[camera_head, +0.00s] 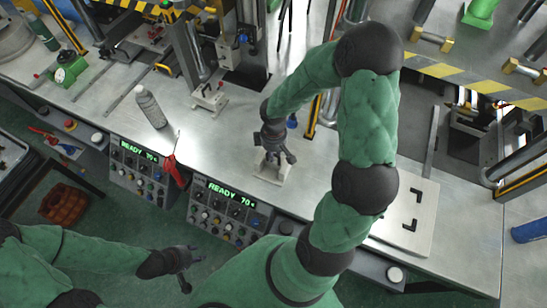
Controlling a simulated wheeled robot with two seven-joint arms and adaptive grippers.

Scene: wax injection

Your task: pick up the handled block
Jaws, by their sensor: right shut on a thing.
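A pale handled block (268,172) is at the middle of the metal workbench. My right gripper (275,154) comes down over it from above and is shut on it; the fingers hide its handle. I cannot tell whether the block touches the bench or is slightly lifted. A similar pale piece with a dark handle (209,98) stands farther back by a machine. My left gripper (188,268) is low in the picture, away from the bench, with its fingers apart and nothing between them.
A pale plate with black corner marks (408,235) lies to the right, partly behind my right arm. Control panels (226,212) line the front edge. Machines stand behind.

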